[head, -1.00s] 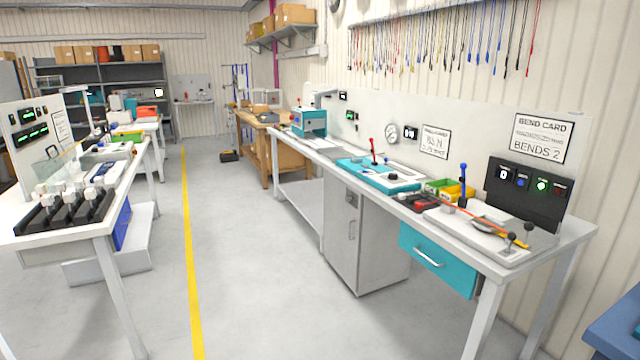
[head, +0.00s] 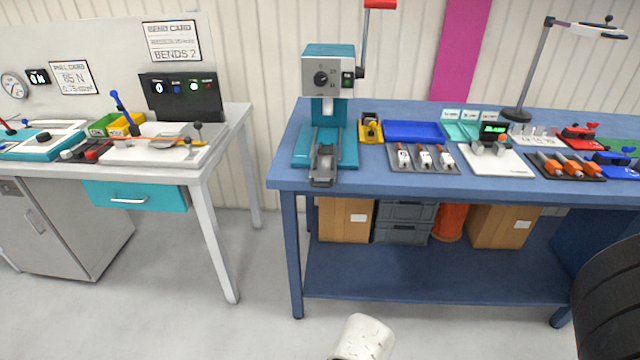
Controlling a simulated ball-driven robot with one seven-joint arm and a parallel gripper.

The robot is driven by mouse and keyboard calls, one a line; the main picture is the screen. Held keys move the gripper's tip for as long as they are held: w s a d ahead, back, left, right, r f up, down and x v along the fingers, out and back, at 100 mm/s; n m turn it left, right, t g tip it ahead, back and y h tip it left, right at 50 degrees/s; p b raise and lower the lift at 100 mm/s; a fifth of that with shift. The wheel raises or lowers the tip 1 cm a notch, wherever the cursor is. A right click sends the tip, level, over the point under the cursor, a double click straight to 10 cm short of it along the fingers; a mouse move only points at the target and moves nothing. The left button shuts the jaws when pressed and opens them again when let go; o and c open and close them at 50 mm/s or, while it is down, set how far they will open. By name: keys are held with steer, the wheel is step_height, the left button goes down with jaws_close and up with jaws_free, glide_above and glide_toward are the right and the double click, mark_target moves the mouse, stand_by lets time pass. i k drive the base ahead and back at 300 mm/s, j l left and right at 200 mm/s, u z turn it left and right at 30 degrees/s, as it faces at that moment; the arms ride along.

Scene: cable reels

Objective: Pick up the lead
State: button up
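A thin orange-red strand (head: 150,138), which looks like a lead, lies across the pale bend fixture (head: 125,156) on the white bench at the left. Its right end is by small dark-knobbed posts and a yellow part, too small to make out clearly. A blue-handled lever (head: 124,112) stands behind the strand. My gripper is not in view. A white rounded piece at the bottom centre seems to be part of my arm, well away from the strand.
The white bench (head: 222,130) and blue bench (head: 284,172) stand with a floor gap between them. A teal press (head: 329,75) and several tools sit on the blue bench, with boxes below. A black ribbed round object (head: 610,270) fills the lower right edge. The front floor is clear.

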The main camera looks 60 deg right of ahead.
mark_target(446, 160)
steer(key=z, duration=2.05)
steer(key=j, duration=0.1)
